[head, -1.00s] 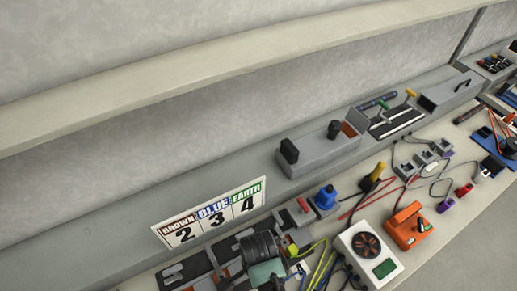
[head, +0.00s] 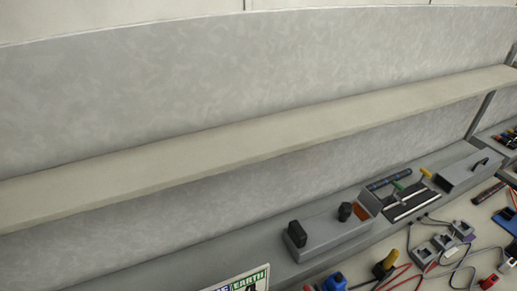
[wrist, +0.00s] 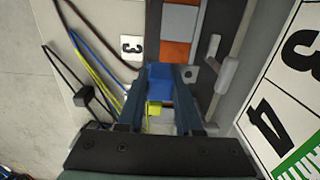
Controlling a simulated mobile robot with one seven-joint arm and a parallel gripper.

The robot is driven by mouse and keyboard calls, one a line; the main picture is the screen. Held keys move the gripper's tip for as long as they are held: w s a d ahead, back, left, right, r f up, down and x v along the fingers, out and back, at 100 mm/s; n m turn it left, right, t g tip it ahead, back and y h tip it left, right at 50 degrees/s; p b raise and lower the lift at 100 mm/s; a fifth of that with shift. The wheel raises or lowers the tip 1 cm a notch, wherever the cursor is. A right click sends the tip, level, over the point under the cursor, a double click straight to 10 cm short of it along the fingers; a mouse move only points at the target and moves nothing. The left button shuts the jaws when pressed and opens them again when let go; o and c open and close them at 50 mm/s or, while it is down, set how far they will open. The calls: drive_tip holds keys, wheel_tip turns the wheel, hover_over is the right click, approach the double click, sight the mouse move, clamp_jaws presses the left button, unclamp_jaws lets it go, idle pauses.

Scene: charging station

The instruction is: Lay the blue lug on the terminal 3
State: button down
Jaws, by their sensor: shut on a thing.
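In the wrist view my gripper (wrist: 158,88) is shut on the blue lug (wrist: 159,80), which sits between its two dark fingers. A small white tag marked 3 (wrist: 131,47) lies just to the upper left of the lug. An orange and grey terminal strip (wrist: 176,52) runs up from just beyond the lug. I cannot tell whether the lug touches it. A yellow-green piece (wrist: 153,108) shows between the fingers, nearer the wrist. My gripper and the terminals are out of the head view.
A grey lever (wrist: 223,76) stands right of the lug. A numbered placard (wrist: 285,110) is at the right. Blue, yellow and brown cables (wrist: 94,65) run at the left, with a black clip (wrist: 84,96). In the head view, a grey box (head: 328,233) stands on the ledge beneath a long shelf.

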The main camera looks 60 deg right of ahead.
drive_tip(key=shift+f+b, duration=1.85)
drive_tip(key=shift+f, duration=0.95)
drive_tip(key=shift+p, duration=0.7)
drive_tip(key=shift+f+b, duration=1.2)
drive_tip(key=shift+f, duration=0.5)
drive_tip(key=c, duration=0.5)
unclamp_jaws()
wheel_tip(320, 180, up, 13)
drive_tip(key=shift+r, duration=0.1)
